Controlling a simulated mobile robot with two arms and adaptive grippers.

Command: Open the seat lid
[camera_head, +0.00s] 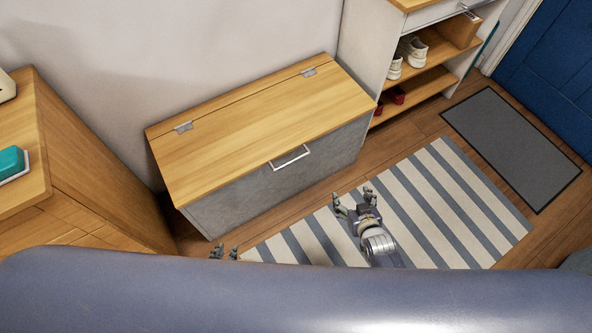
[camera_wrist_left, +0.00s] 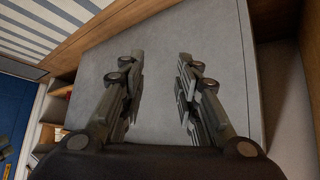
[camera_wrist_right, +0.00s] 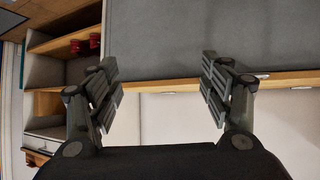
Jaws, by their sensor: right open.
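The seat lid (camera_head: 260,122) is a light wood board lying shut on a grey storage bench (camera_head: 290,185). Two metal hinges (camera_head: 183,127) sit along its back edge, and a metal bar handle (camera_head: 289,158) is at its front edge. My right gripper (camera_head: 355,203) is open and empty in front of the bench, over the striped rug and apart from the handle. In the right wrist view, the lid's wood edge (camera_wrist_right: 180,84) shows beyond the open fingers. My left gripper (camera_wrist_left: 160,62) is open and empty, facing the grey panel; only its fingertips (camera_head: 223,252) show in the head view.
A striped rug (camera_head: 455,205) lies before the bench and a grey mat (camera_head: 510,148) lies by the blue door (camera_head: 550,65). A shoe shelf (camera_head: 425,82) stands right of the bench. A wooden cabinet (camera_head: 85,175) stands at left. The lid top is clear.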

